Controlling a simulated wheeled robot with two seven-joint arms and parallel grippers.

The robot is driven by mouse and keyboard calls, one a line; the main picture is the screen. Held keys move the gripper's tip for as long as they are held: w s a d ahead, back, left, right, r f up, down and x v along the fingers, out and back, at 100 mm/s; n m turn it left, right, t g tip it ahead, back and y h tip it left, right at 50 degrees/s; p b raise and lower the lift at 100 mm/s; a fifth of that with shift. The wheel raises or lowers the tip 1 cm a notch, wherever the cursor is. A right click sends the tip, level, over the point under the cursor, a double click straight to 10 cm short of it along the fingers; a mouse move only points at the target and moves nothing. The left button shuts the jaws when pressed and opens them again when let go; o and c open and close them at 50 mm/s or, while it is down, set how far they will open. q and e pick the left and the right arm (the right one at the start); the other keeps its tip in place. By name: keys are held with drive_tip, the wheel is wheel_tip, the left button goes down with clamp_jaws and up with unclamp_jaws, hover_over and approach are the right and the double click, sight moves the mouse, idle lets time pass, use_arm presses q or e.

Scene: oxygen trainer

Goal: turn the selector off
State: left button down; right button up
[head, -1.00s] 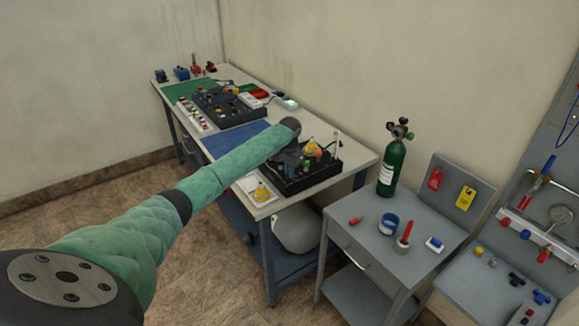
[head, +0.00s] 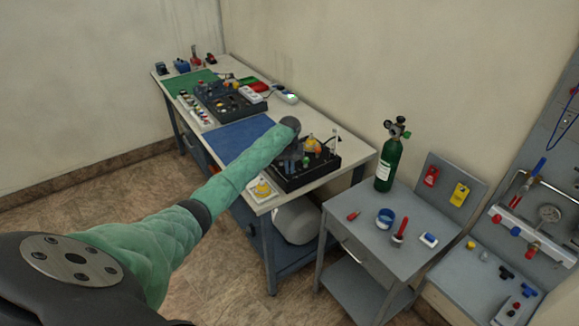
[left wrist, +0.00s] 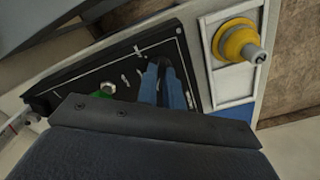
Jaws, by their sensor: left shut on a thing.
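My left gripper (head: 290,163) is over the black control panel (head: 303,182) on the near end of the long bench. In the left wrist view its blue fingers (left wrist: 165,86) point down at the panel face (left wrist: 72,88) and are close together. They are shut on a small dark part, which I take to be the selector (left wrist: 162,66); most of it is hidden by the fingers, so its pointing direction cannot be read. A silver fitting (left wrist: 107,88) and a green part (left wrist: 99,95) sit beside the fingers. My right gripper is not in view.
A yellow knob on a white plate (head: 262,189) is next to the panel; it also shows in the left wrist view (left wrist: 238,42). A blue mat (head: 237,140) lies behind.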

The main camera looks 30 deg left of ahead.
use_arm(q)
drive_tip(key=shift+r+n, duration=0.1)
drive_tip(key=shift+n, duration=0.4)
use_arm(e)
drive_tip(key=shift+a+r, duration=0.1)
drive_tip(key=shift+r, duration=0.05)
use_arm(q)
drive_tip(key=c, duration=1.5)
unclamp_jaws()
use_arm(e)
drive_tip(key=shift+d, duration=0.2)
